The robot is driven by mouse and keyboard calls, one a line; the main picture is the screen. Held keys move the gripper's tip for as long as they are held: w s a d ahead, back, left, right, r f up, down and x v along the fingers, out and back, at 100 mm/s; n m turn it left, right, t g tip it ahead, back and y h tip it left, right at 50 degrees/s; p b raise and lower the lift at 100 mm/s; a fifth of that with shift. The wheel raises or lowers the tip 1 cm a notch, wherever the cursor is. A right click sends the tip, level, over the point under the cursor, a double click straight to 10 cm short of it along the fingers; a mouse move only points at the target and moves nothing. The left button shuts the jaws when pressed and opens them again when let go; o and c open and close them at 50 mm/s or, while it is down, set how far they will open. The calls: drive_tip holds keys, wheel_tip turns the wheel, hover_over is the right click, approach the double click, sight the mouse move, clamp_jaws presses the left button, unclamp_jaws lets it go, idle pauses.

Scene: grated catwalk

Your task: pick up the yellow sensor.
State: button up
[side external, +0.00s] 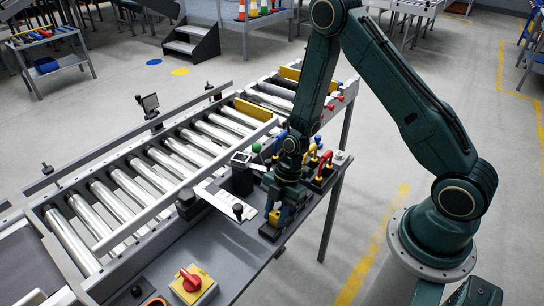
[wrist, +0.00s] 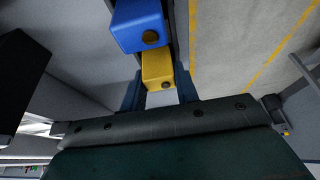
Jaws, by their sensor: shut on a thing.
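A similar blue block (wrist: 140,25) stands just past the yellow one in the wrist view. My fingers partly hide the yellow sensor's sides.
A roller conveyor (side external: 130,185) runs along the bench's far side. A tray of coloured padlock-like items (side external: 322,172) stands right of my gripper. A black-topped knob (side external: 238,209) and a yellow box with a red switch (side external: 192,284) are to the left.

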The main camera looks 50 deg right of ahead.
sight(276, 213)
drive_tip(key=shift+r, duration=0.1)
wheel_tip(276, 213, up, 20)
idle(0.9)
idle(1.1)
drive_tip(key=w+d+r+n+g, duration=0.1)
drive_tip(key=w+d+n, duration=0.2)
drive_tip(key=w, duration=1.3)
drive_tip(key=shift+w+d+r, duration=0.15)
drive_tip(key=shift+d+r, duration=0.05)
drive_tip(key=shift+d, duration=0.85)
drive_tip(key=shift+f, duration=0.15)
drive_tip(key=shift+f, duration=2.25)
drive_tip(key=shift+f, duration=0.25)
